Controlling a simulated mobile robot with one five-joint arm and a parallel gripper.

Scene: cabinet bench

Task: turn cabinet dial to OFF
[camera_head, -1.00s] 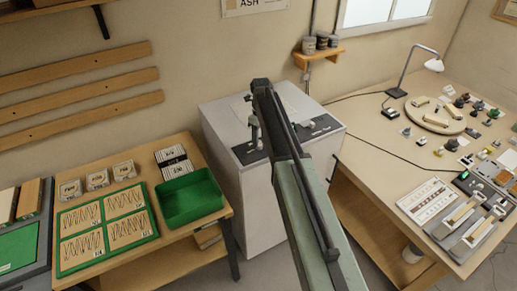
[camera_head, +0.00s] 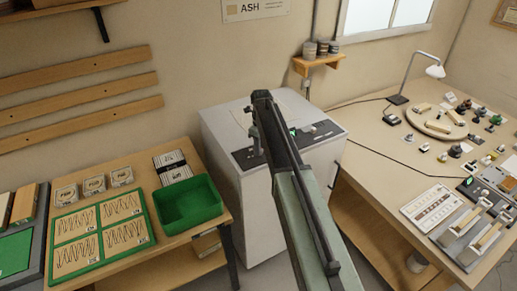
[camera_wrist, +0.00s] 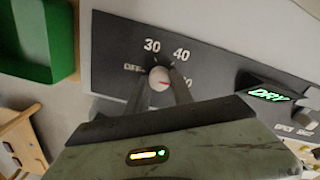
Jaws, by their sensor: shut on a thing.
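The mark points right, toward a partly hidden number below 40. The OFF label is at the dial's left, with 30 and 40 above it. My gripper (camera_wrist: 160,88) is shut on the dial, its dark fingers on either side. In the head view my gripper (camera_head: 257,143) is at the panel on top of the white cabinet (camera_head: 265,205), and my arm hides part of the panel.
A green lit DRY display (camera_wrist: 268,95) and another knob (camera_wrist: 307,103) are right of the dial. A green bin (camera_head: 190,203) stands on the left bench. The right bench (camera_head: 385,165) holds a lamp and many small parts.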

